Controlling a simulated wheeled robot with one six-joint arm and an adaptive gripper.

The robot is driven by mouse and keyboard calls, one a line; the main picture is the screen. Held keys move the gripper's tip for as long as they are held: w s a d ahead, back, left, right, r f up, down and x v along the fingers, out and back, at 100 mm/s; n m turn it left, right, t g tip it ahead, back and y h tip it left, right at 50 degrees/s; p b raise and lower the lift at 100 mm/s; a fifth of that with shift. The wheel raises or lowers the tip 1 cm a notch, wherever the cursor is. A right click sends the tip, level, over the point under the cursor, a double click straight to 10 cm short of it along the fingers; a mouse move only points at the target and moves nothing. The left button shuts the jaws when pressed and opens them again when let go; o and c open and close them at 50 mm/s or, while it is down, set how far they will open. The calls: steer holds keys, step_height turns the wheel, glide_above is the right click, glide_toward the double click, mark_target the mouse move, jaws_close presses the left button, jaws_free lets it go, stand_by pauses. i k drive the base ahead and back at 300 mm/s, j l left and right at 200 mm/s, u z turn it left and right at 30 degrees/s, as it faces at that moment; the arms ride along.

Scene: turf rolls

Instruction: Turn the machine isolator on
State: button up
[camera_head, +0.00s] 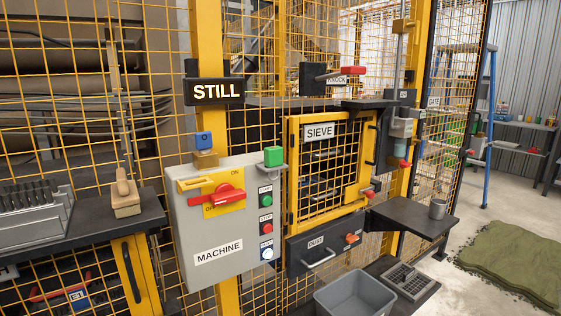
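The machine isolator is a red rotary handle (217,195) on a yellow plate (211,211), on the upper front of a grey box (190,225) labelled MACHINE. The handle lies roughly sideways across the plate. The word ON shows at the plate's top; other lettering is too small to read. A yellow bar (194,184) sits at the box's upper left, beside the plate. A sign (215,92) above reads STILL, lit. My gripper is not in view.
A column of labelled buttons (266,226) runs down the box's right side, with a green block (273,156) above. A bench (80,230) with a wooden-handled brush (125,195) stands left. The SIEVE door (320,132) and a side shelf (412,216) are right. A grey bin (352,296) sits below.

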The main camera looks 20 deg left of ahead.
mark_target(226, 193)
steer(key=u, duration=1.35)
steer(key=k+j+z, duration=0.3)
steer(key=k+j, duration=0.2)
steer(key=j, duration=0.1)
